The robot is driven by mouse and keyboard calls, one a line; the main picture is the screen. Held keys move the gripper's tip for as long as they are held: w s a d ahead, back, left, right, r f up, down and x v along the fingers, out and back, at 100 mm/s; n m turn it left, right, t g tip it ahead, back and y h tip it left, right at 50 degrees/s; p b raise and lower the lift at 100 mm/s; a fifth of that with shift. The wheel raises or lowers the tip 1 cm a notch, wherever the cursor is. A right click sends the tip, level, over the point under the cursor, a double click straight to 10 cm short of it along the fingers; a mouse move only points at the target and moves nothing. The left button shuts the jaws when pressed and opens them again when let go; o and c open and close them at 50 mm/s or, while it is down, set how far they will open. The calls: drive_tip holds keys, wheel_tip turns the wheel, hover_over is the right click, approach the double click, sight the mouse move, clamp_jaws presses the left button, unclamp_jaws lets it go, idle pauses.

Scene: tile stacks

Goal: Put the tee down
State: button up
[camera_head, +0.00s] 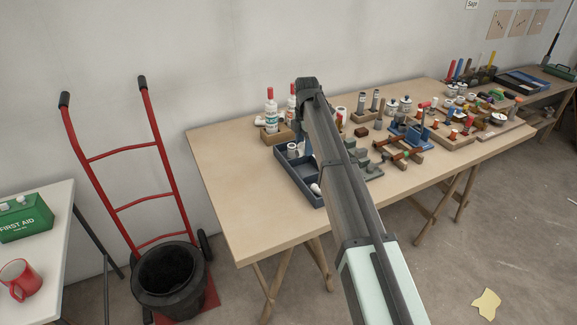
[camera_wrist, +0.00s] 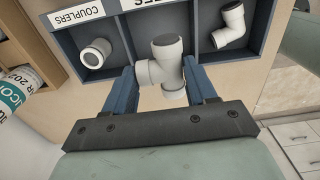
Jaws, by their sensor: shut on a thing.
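The tee (camera_wrist: 165,62) is a white pipe fitting with a grey round end. My gripper (camera_wrist: 161,84) is shut on it, with one blue finger on each side. In the wrist view the tee is over the middle compartment of the dark blue tray (camera_wrist: 119,45). I cannot tell whether it touches the compartment floor. That compartment's label is partly cut off. The tray also shows in the head view (camera_head: 297,178), at the left end of the long table. There my arm hides most of my gripper and the tee.
A white coupler (camera_wrist: 96,53) lies in the compartment marked COUPLERS, and a white elbow (camera_wrist: 229,27) lies in the compartment on the other side. Bottles (camera_head: 271,112) in a wooden holder stand behind the tray. Many items crowd the table (camera_head: 233,200) to the right; its front left is clear.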

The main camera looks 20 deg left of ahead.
drive_tip(key=s+a+n, duration=0.2)
drive_tip(key=s+a, duration=0.3)
drive_tip(key=a, duration=0.8)
drive_tip(key=m, duration=0.2)
approach(256, 173)
drive_tip(key=shift+f, duration=2.9)
drive_tip(key=o, duration=1.1)
drive_tip(key=shift+f, duration=0.15)
drive_tip(key=shift+c, duration=0.2)
wheel_tip(256, 173, up, 12)
